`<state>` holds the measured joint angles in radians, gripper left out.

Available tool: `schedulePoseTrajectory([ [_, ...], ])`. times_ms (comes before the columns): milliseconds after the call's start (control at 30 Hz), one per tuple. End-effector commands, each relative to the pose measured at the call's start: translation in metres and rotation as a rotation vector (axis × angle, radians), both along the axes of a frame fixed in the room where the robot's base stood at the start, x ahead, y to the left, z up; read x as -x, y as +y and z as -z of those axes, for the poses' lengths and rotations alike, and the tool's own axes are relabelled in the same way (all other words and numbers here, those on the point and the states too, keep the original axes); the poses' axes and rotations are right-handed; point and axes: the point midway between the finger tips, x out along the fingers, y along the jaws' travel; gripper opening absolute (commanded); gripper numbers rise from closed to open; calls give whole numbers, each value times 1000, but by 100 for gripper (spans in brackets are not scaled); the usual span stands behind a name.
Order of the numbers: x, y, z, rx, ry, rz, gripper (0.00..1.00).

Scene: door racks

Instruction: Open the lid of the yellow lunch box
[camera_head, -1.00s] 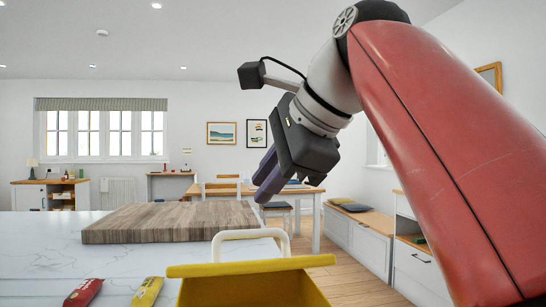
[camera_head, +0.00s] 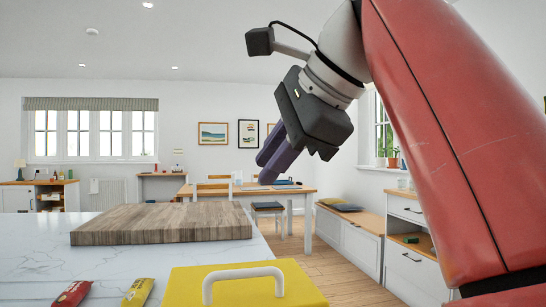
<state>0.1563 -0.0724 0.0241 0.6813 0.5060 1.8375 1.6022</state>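The yellow lunch box (camera_head: 185,288) is at the bottom edge of the head view, on the near side of the counter, and its front is cut off. Its flat yellow lid shows from above, with a white arched handle (camera_head: 245,271) standing on it. The lid looks down, though the hidden front keeps me from being sure. My gripper (camera_head: 266,168) hangs in the air above and beyond the box, its purple fingers pointing down to the left. It is apart from the lid and handle and holds nothing I can see. The gap between its fingers is unclear.
A wooden board (camera_head: 160,224) lies on the white marble counter (camera_head: 60,262) behind the box. A red packet (camera_head: 72,293) and a yellow packet (camera_head: 138,292) lie left of the box. A wooden table (camera_head: 300,193) and low cabinets stand beyond, with open floor between.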

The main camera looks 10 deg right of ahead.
Motion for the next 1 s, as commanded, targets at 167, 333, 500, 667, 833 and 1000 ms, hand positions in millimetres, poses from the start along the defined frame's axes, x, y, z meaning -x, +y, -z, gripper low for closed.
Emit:
schedulePoseTrajectory([
  [167,1,-1,-1,0,-1,0,19],
  [333,7,-5,-9,0,-3,2,19],
  [500,42,-27,-9,0,-2,7,19],
  [667,76,-49,-9,-1,-1,6,19],
  [833,92,-56,-9,2,-4,-7,19],
  [1000,100,-61,-9,2,-2,-5,19],
])
